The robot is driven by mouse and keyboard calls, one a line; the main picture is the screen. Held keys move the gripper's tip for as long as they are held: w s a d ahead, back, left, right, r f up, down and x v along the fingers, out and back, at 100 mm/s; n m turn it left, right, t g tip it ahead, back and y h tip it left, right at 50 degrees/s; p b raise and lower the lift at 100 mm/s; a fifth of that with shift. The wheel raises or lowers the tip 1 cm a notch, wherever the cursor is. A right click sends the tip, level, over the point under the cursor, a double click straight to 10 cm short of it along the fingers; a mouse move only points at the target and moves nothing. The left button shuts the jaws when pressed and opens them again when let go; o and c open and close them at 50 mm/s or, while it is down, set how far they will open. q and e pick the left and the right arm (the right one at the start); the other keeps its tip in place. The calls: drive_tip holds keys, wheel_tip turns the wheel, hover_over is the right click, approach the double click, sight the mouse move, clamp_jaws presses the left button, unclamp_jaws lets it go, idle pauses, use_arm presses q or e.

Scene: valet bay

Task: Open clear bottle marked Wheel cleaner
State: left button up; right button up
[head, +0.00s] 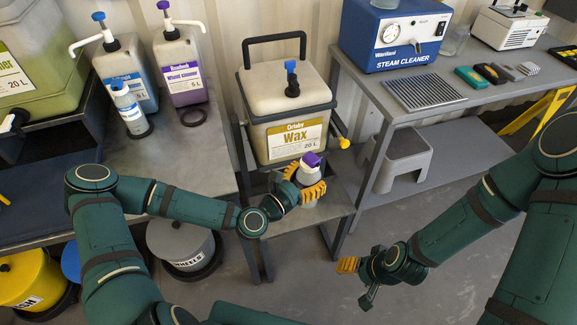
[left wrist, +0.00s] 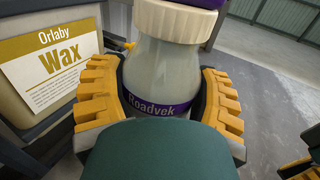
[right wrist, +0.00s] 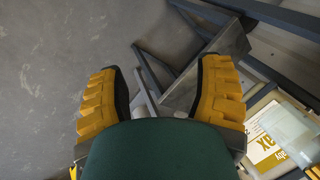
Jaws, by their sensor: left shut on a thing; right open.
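The clear bottle (head: 304,175) has a purple cap (head: 312,160) and stands upright in front of the wax container. In the left wrist view the bottle (left wrist: 168,65) shows a purple label band reading "Roadvek"; any further wording is hidden, and the cap's top is out of frame. My left gripper (head: 302,182) is shut around the bottle's body, with yellow fingers on both sides. The cap is on the bottle. My right gripper (head: 357,281) is open and empty, low and to the right of the bottle, over the floor.
The Orlaby Wax container (head: 290,110) stands on a small stand just behind the bottle. The right bench holds a blue steam cleaner (head: 393,35). A grey step stool (head: 397,155) sits below.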

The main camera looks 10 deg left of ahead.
use_arm(q)
drive_tip(key=shift+s+d+f+m+g+h, duration=0.15)
drive_tip(key=shift+d+m+g+h, duration=0.45)
drive_tip(key=shift+d, duration=0.5)
drive_tip(key=shift+d+h, duration=0.25)
drive_tip(key=shift+h, duration=0.15)
clamp_jaws()
use_arm(e)
drive_tip(key=o, duration=0.4)
drive_tip(key=shift+c, duration=0.2)
use_arm(q)
drive_tip(key=shift+s+d+f, duration=0.1)
drive_tip(key=shift+m, duration=0.3)
use_arm(e)
drive_tip(key=w+a+r+m+h, duration=0.1)
drive_tip(key=w+a+r, duration=0.1)
drive_tip(key=w+r, duration=0.75)
drive_tip(key=w+a+r+m+h, duration=0.1)
drive_tip(key=w+a+r, duration=0.2)
drive_tip(key=w+r, duration=0.6)
wheel_tip(320, 180, up, 9)
drive_tip(key=g+h, duration=0.1)
drive_tip(key=h, duration=0.1)
hover_over(320, 159)
drive_tip(key=shift+w+d+f+n, duration=0.1)
drive_tip(key=shift+w+n, duration=0.05)
drive_tip(key=shift+n, duration=0.25)
drive_tip(key=shift+f, duration=3.85)
drive_tip(key=shift+c, duration=0.5)
